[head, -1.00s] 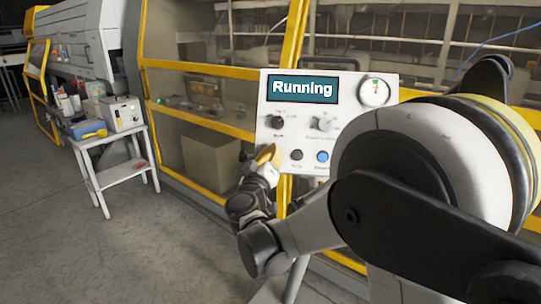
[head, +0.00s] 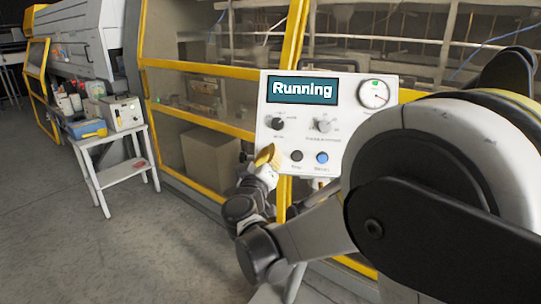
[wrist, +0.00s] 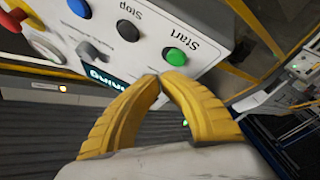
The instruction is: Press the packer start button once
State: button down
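The packer's control panel (head: 345,125) is a pale box whose screen (head: 302,90) reads "Running". In the wrist view the start button (wrist: 174,56) is green and labelled "Start". In the head view it does not show; my gripper covers that left part of the panel. My gripper (wrist: 157,77) has yellow fingers with their tips together, holding nothing. The tips sit just beside the green button in the wrist view, and I cannot tell any contact. The gripper also shows at the panel's lower left in the head view (head: 268,155).
The black stop button (wrist: 128,30) is beside the start button, with a blue button (wrist: 80,8) farther along. Knobs and a dial (head: 373,93) are on the panel. A yellow-framed guard is behind it. A small loaded table (head: 123,176) stands left on open floor.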

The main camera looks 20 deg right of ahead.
jog(key=s, duration=0.1)
jog(key=s+a+r+p, duration=0.1)
jog(key=s+r, duration=0.1)
jog(key=shift+s+a, duration=0.2)
jog(key=shift+a, duration=0.05)
dwell(0.4)
jog(key=s+d+f+g+y, duration=0.1)
jog(key=s+d+f+g, duration=0.1)
jog(key=s, duration=0.3)
jog(key=s+d+f+m+g+y, duration=0.1)
jog(key=s+d+f+g, duration=0.1)
jog(key=s, duration=0.3)
jog(key=s+d+f+m+g+y, duration=0.1)
jog(key=s+d+f+g, duration=0.2)
jog(key=s+d+f, duration=0.1)
jog(key=shift+s+d+f+b, duration=0.1)
jog(key=shift+s+f+b, duration=0.25)
jog(key=shift+s+b, duration=0.1)
jog(key=s+a+f+g+y, duration=0.1)
jog(key=s+a+f+y, duration=0.2)
jog(key=s, duration=0.3)
jog(key=s+a+f+g+y, duration=0.1)
jog(key=s+a+f+y, duration=0.2)
jog(key=s, duration=0.4)
jog(key=shift+s+a+f+g+y+b, duration=0.25)
jog(key=shift+a+f, duration=0.2)
jog(key=shift+a, duration=0.55)
